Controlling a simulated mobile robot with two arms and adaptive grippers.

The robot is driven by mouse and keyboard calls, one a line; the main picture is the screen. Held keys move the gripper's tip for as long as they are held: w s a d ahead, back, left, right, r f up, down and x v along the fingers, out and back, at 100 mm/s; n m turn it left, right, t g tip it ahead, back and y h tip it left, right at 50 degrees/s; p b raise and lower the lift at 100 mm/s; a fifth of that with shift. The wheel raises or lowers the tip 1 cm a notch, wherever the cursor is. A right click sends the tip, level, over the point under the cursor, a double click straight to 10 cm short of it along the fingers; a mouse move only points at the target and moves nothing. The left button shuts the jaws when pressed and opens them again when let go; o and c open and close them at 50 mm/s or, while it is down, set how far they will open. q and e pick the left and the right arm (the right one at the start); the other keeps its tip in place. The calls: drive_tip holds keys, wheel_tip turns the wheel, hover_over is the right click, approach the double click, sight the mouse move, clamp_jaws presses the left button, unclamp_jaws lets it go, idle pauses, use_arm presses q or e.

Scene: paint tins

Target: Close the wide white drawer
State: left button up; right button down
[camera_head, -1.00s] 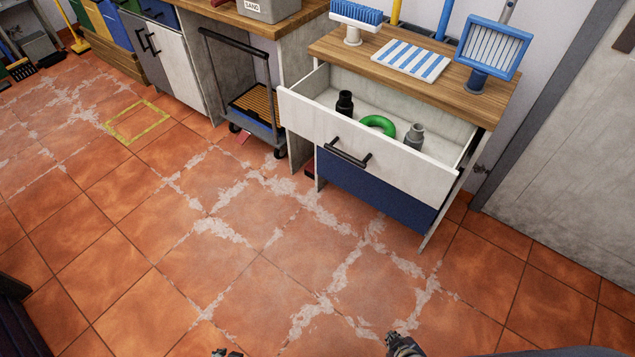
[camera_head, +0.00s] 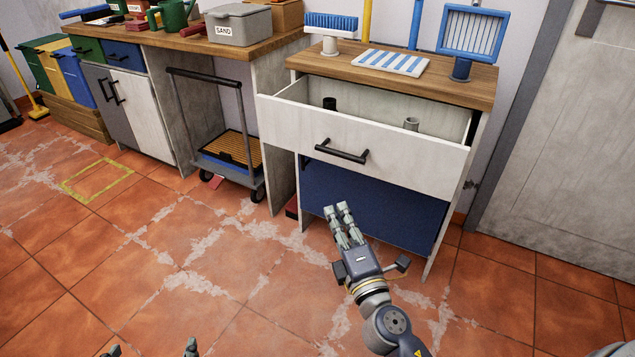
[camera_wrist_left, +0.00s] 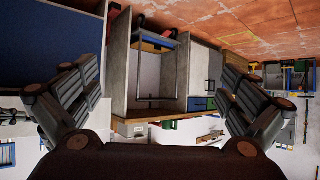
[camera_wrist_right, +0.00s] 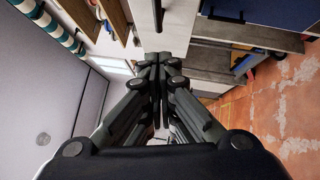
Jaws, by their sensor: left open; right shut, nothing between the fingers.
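The wide white drawer (camera_head: 410,149) is pulled out of the cabinet below a wooden top, with a black bar handle (camera_head: 341,150) on its front. A dark fitting and a grey fitting (camera_head: 411,124) show inside it over the front edge. My right gripper (camera_head: 344,208) is shut and empty, below and in front of the drawer, apart from the handle, before the blue panel. In the right wrist view its fingers (camera_wrist_right: 158,60) are together. My left gripper (camera_head: 150,350) only just enters at the bottom edge; its fingers stand apart in the left wrist view (camera_wrist_left: 158,85).
A blue panel (camera_head: 370,205) fills the cabinet below the drawer. A striped cloth (camera_head: 393,62), a blue brush (camera_head: 331,27) and a blue-framed item (camera_head: 482,35) are on top. A trolley (camera_head: 227,150) stands left. The tiled floor in front is clear.

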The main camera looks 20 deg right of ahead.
drive_tip(key=p, duration=0.2)
approach(325, 152)
drive_tip(key=w+a, duration=0.1)
drive_tip(key=a, duration=0.2)
use_arm(q)
drive_tip(key=s+a+f+g+y, duration=0.1)
drive_tip(key=s+a+f+g, duration=0.2)
drive_tip(key=s+f+g, duration=0.2)
drive_tip(key=shift+s+f, duration=0.4)
drive_tip(key=shift+s, duration=1.35)
use_arm(e)
drive_tip(key=shift+w+d+r, duration=0.2)
drive_tip(key=shift+w+d, duration=0.6)
drive_tip(key=shift+w, duration=0.05)
drive_tip(key=shift+w+d+r, duration=0.15)
drive_tip(key=shift+w+d, duration=0.7)
